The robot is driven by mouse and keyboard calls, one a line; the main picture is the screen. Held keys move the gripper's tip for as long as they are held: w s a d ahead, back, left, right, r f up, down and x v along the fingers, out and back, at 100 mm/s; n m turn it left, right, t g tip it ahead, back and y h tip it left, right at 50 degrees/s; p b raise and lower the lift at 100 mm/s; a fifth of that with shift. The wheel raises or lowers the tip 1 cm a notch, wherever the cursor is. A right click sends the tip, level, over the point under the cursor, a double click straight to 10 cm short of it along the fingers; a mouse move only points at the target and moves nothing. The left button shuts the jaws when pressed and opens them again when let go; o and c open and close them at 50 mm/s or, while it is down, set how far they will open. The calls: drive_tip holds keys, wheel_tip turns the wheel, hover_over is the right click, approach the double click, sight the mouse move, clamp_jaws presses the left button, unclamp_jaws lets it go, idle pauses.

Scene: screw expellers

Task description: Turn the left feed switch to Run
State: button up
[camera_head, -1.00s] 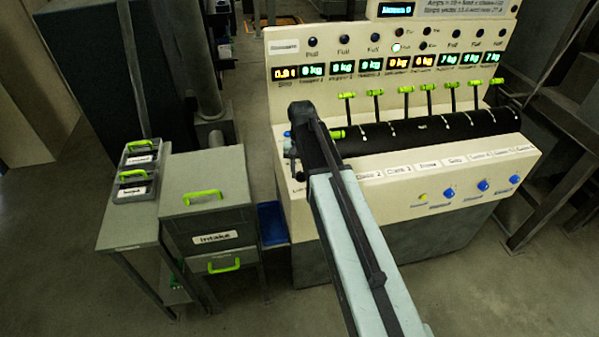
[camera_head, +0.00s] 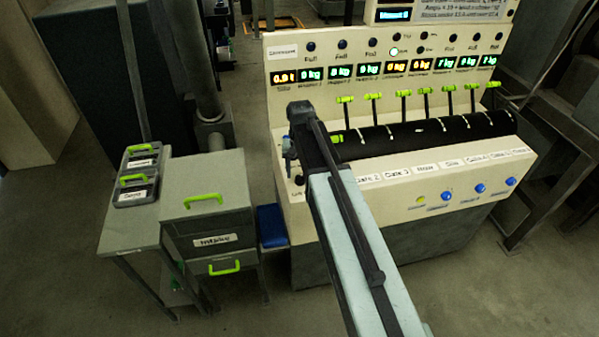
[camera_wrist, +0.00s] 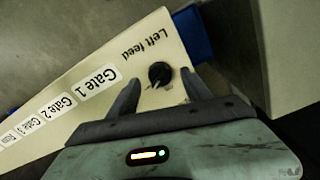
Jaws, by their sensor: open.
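The left feed switch is a round black knob (camera_wrist: 160,74) on the cream panel beside the printed words "Left feed" in the wrist view. Small marks lie near the knob, but I cannot read its setting. My gripper (camera_wrist: 158,82) is open, with one dark finger on each side of the knob. I cannot tell whether either finger touches it. In the head view my arm reaches to the left end of the cream console (camera_head: 420,178), and its gripper end (camera_head: 292,150) is only partly visible there.
Gate labels (camera_wrist: 97,82) run along the panel beside the switch. Several green-tipped levers (camera_head: 405,95) stand on the console's black bar. A grey intake cabinet (camera_head: 208,192) and a side table with dark bins (camera_head: 138,172) stand left of the console. A blue object (camera_head: 271,226) sits between.

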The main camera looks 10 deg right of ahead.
sight(300, 176)
wheel_tip(300, 176, up, 6)
drive_tip(key=p, duration=0.4)
drive_tip(key=shift+p, duration=0.4)
drive_tip(key=shift+f, duration=0.15)
drive_tip(key=shift+f+b, duration=0.2)
drive_tip(key=shift+b, duration=0.15)
drive_tip(key=s, duration=0.1)
drive_tip(key=s+f+b, duration=0.1)
drive_tip(key=s, duration=0.1)
drive_tip(key=s+f+b, duration=0.1)
drive_tip(key=s, duration=0.1)
drive_tip(key=shift+a, duration=0.3)
drive_tip(key=s+n, duration=0.3)
drive_tip(key=s, duration=0.6)
drive_tip(key=shift+s+a+f+b, duration=0.15)
drive_tip(key=shift+s+f+b, duration=0.15)
drive_tip(key=shift+s, duration=0.05)
